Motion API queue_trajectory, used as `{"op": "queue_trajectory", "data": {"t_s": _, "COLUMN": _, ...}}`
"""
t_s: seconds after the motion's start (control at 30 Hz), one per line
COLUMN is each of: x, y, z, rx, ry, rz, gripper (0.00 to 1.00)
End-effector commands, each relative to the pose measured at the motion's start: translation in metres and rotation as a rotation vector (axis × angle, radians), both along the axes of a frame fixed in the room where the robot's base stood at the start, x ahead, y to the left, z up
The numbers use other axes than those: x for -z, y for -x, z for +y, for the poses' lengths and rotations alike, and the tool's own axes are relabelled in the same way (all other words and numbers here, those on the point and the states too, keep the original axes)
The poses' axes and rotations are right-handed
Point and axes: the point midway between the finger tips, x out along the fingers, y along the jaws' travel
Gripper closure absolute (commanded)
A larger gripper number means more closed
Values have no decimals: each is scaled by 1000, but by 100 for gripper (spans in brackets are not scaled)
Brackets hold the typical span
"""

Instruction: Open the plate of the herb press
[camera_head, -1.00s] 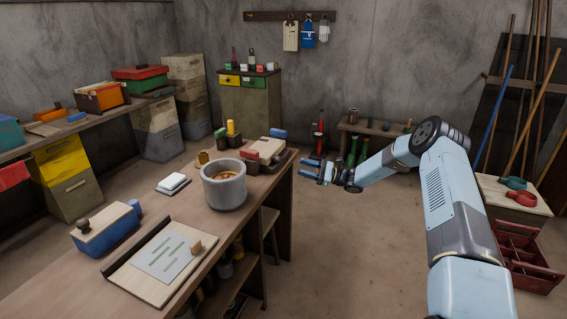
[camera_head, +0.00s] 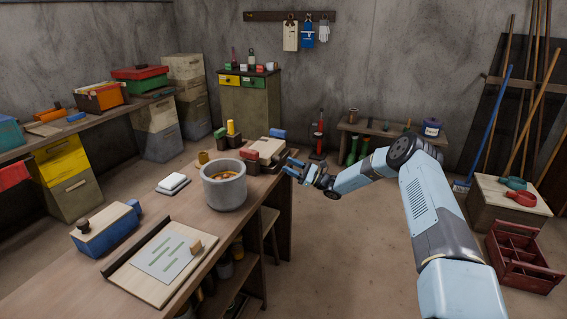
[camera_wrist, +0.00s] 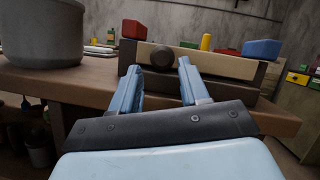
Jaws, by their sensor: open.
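What looks like the herb press is a low box with a cream plate (camera_head: 270,146) on a dark base, at the far right end of the workbench. In the wrist view its cream plate (camera_wrist: 222,67) lies flat, with a dark round knob (camera_wrist: 162,57) on its front edge. My gripper (camera_head: 289,166) is open and empty at the bench edge beside it. In the wrist view my fingers (camera_wrist: 160,70) point at the plate, one on each side of the knob in the picture. I cannot tell the remaining gap.
A grey pot (camera_head: 224,190) stands left of the press. Red (camera_head: 262,155) and blue (camera_head: 278,133) blocks are close by. A board with a green-striped sheet (camera_head: 165,258) and a blue box (camera_head: 105,232) lie nearer.

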Motion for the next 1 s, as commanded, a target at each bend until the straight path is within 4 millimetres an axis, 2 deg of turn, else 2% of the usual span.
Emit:
{"op": "queue_trajectory", "data": {"t_s": 0.1, "x": -7, "y": -3, "z": 18, "rx": -3, "ry": 1, "rz": -2, "gripper": 55}}
{"op": "queue_trajectory", "data": {"t_s": 0.3, "x": -15, "y": -8, "z": 37, "rx": -1, "ry": 1, "rz": -1, "gripper": 55}}
{"op": "queue_trajectory", "data": {"t_s": 0.73, "x": -17, "y": -10, "z": 45, "rx": -1, "ry": 0, "rz": 0, "gripper": 55}}
{"op": "queue_trajectory", "data": {"t_s": 1.0, "x": -17, "y": -9, "z": 45, "rx": -2, "ry": 0, "rz": -1, "gripper": 81}}
